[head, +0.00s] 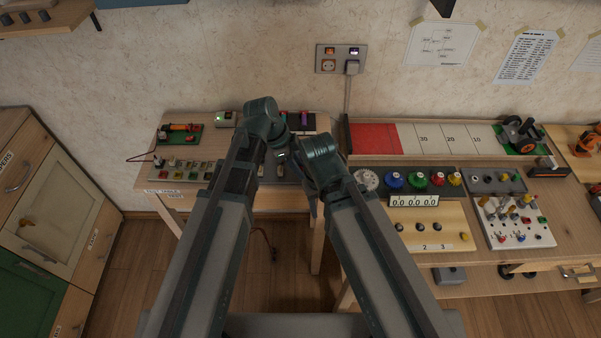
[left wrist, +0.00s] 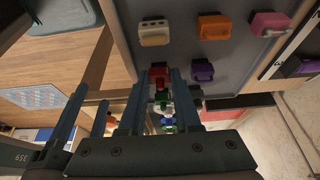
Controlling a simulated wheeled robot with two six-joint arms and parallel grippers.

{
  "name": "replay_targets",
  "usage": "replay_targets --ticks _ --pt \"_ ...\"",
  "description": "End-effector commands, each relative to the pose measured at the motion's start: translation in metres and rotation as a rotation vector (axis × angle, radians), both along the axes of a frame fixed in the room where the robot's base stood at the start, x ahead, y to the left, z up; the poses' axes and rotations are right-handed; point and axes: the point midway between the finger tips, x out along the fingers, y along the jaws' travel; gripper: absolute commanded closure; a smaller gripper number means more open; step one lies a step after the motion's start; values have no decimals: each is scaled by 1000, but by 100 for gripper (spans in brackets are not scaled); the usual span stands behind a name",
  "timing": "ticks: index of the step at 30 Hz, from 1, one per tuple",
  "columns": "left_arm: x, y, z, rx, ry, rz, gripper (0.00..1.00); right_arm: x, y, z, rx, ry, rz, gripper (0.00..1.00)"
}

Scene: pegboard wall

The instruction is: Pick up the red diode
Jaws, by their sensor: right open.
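In the left wrist view a small red part (left wrist: 157,75), which looks like the red diode, sits at the edge of a grey board. My left gripper (left wrist: 159,72) is open, with one finger on each side of it. I cannot tell whether either finger touches it. In the head view my arms hide this part and both sets of fingertips. Long fingers at the left of the left wrist view look like my right gripper (left wrist: 91,94), open and empty.
The grey board (left wrist: 185,55) also holds a white part (left wrist: 153,33), an orange part (left wrist: 214,27), a pink part (left wrist: 268,24) and a purple part (left wrist: 202,71). In the head view a bench to the right carries colored knobs (head: 416,181) and a white panel (head: 516,222).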

Motion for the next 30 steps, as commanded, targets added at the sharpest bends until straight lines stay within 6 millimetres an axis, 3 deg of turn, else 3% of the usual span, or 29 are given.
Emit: replay_targets --ticks 17,23,30 --pt "0 0 7 0 0 0 100 0 0 7 0 0 0 50" --pt "0 0 26 0 0 0 100 0 0 26 0 0 0 50" --pt "0 0 63 0 0 0 100 0 0 63 0 0 0 50"
